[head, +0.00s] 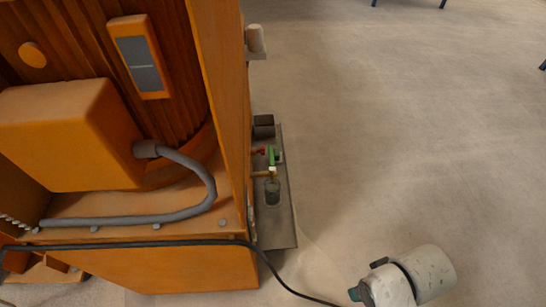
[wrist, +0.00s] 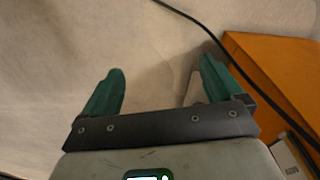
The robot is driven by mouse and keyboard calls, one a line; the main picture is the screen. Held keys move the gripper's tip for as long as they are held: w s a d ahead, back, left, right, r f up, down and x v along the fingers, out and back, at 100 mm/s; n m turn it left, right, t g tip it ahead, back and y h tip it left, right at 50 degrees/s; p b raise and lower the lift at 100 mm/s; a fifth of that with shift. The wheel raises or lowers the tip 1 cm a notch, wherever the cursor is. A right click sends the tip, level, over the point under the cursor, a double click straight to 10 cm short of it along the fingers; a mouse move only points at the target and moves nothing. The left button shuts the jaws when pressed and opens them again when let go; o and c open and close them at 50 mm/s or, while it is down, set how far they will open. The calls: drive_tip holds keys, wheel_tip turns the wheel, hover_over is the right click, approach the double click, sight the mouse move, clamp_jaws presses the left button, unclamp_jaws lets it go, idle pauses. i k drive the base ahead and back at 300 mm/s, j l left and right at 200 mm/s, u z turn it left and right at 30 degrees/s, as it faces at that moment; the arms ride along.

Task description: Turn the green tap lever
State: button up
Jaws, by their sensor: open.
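The green tap lever (head: 272,155) stands upright on a small brass tap (head: 262,174) at the right side of the orange machine in the head view. A small red handle (head: 259,151) is just left of it. A glass-like cup (head: 272,192) is below the tap on a grey metal tray (head: 283,225). In the wrist view my gripper (wrist: 158,88) has its two green fingers spread apart, with nothing between them but floor. The lever is not in the wrist view. In the head view my arm is at the lower right, well apart from the tap.
The big orange machine (head: 150,265) fills the left; its orange surface (wrist: 280,75) shows at the right of the wrist view. A black cable (head: 285,283) runs across its front onto the floor. A dark box (head: 263,127) sits behind the lever. Floor to the right is clear.

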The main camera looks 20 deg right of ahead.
sight(272, 166)
drive_tip(key=i+l+u, duration=0.1)
drive_tip(key=u, duration=0.3)
drive_tip(key=i+l+u, duration=0.1)
drive_tip(key=l+u, duration=0.15)
drive_tip(key=u, duration=0.2)
drive_tip(key=l+u, duration=0.25)
drive_tip(key=u, duration=0.15)
drive_tip(key=l, duration=0.45)
drive_tip(key=i+l, duration=0.15)
drive_tip(key=l, duration=0.7)
drive_tip(key=i, duration=0.05)
